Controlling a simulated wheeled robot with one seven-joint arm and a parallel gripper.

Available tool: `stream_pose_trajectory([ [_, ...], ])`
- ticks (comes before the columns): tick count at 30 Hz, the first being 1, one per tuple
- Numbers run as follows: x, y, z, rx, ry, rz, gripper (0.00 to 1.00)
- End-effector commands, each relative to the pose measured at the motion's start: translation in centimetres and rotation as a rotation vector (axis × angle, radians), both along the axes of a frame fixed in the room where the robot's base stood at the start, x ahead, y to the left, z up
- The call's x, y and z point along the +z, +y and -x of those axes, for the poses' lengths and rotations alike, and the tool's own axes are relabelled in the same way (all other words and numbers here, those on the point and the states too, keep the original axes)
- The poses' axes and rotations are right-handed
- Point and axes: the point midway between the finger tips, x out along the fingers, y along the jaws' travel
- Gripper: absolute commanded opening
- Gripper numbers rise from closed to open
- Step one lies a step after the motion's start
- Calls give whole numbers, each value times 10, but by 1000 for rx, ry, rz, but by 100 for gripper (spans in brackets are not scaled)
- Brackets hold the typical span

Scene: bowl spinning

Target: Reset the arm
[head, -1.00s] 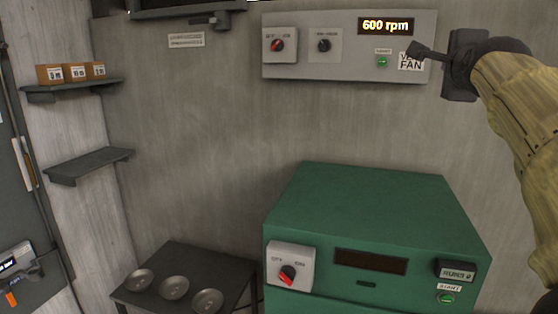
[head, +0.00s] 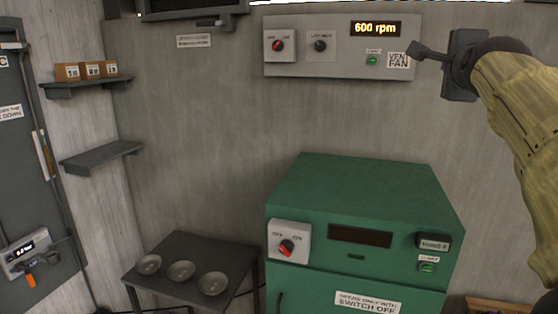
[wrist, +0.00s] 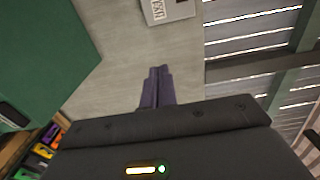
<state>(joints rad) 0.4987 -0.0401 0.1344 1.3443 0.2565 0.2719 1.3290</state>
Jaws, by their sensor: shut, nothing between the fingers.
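My gripper (head: 416,51) is at the upper right of the head view, its fingers together and empty, pointing left. In the picture its tip overlaps the right end of the grey vent fan panel (head: 340,70); whether it touches cannot be told. The panel's display (head: 375,29) reads 600 rpm. In the wrist view the closed fingers (wrist: 157,85) point toward the grey wall (wrist: 120,60), with the fan label (wrist: 160,10) beyond them at the top.
A green machine (head: 365,195) with a red-pointer switch (head: 287,247) stands below the panel. A dark table (head: 215,250) at lower left bears three metal bowls (head: 181,271). Small boxes (head: 68,72) sit on an upper left shelf (head: 75,90). A lower shelf (head: 100,158) is empty.

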Motion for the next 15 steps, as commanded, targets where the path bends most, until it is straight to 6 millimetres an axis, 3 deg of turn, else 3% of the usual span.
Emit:
stream_pose_trajectory([
  [11, -52, 8, -12, 25, 108, 64, 0],
  [15, -83, 13, -18, 44, 175, 105, 0],
])
